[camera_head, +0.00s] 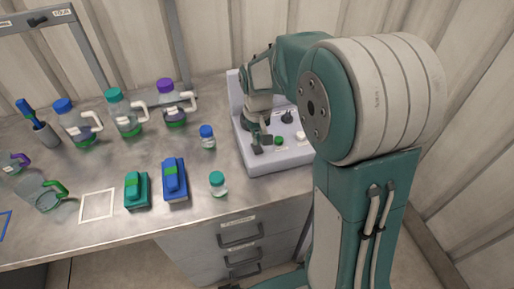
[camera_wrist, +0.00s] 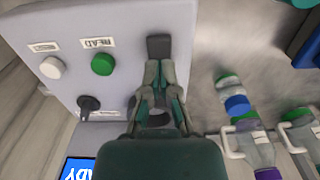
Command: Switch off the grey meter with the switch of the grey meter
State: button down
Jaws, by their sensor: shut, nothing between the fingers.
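The grey meter (camera_head: 281,158) is a light grey console at the back right of the bench. In the wrist view its panel (camera_wrist: 115,18) shows a white button, a green button, a black knob and part of a blue screen. A dark grey block (camera_wrist: 159,46), which looks like its switch, sits near the panel's edge. My gripper (camera_wrist: 160,72) is shut and empty, its fingertips right at this block; I cannot tell whether they touch. In the head view my gripper (camera_head: 262,138) is low over the meter's left part. The switch position is unclear.
A small blue-capped bottle (camera_head: 207,137) stands just left of the meter. Several jugs line the back. A green-capped jar (camera_head: 217,183) stands near the front edge. A wall is close behind.

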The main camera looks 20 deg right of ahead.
aim_at(258, 149)
jog(key=shift+f, duration=1.4)
dwell(0.9)
jog(key=shift+r, duration=3.5)
jog(key=shift+s+r, duration=0.1)
jog(key=s+r+t, duration=0.2)
jog(key=s+r, duration=0.2)
jog(key=s, duration=0.6)
jog(key=s+r+t, duration=0.3)
jog(key=s+r, duration=0.1)
jog(key=s, duration=0.6)
jog(key=shift+s+r+t, duration=0.3)
jog(key=shift+s, duration=0.1)
